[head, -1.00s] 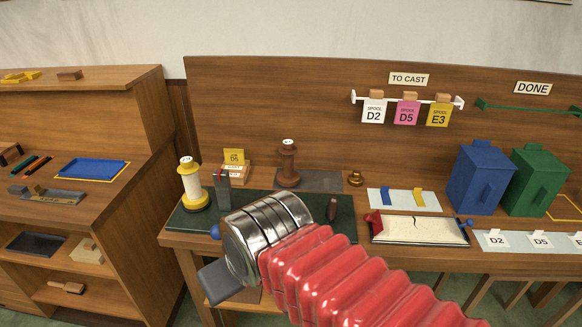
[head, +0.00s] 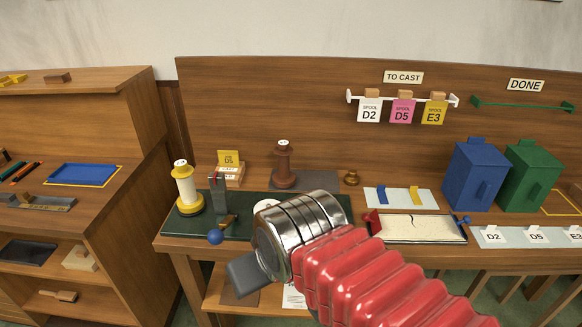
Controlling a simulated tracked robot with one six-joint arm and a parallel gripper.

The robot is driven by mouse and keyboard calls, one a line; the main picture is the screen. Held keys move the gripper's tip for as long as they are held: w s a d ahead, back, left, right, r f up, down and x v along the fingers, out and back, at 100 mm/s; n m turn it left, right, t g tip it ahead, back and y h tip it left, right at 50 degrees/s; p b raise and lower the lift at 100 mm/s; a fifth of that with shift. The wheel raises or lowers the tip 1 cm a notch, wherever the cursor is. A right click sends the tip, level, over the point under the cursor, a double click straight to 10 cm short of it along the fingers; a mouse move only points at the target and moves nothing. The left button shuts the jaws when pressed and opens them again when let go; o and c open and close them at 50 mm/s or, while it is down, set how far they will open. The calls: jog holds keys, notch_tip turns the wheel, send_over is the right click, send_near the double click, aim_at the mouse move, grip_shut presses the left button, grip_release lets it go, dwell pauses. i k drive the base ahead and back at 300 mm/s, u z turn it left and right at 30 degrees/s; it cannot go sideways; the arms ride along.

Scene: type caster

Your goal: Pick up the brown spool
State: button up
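The brown spool (head: 283,165) stands upright on a dark flat plate at the back of the bench, with a white top. My arm reaches in from the lower right, with a red ribbed sleeve and a metal wrist. My gripper (head: 245,272) shows only as a dark grey block at the lower left of the wrist, in front of the bench edge. It is below and nearer than the brown spool, clearly apart from it. Its fingertips are not clearly seen, so I cannot tell whether it is open.
A white and yellow spool (head: 186,190) stands left on the green mat (head: 190,226), next to a grey upright block (head: 217,195). A small brass piece (head: 351,178) sits right of the brown spool. Blue (head: 475,175) and green (head: 532,175) bins stand at right.

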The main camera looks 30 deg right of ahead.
aim_at(284, 178)
jog(key=u, duration=0.05)
jog(key=i, duration=1)
jog(key=z, duration=0.05)
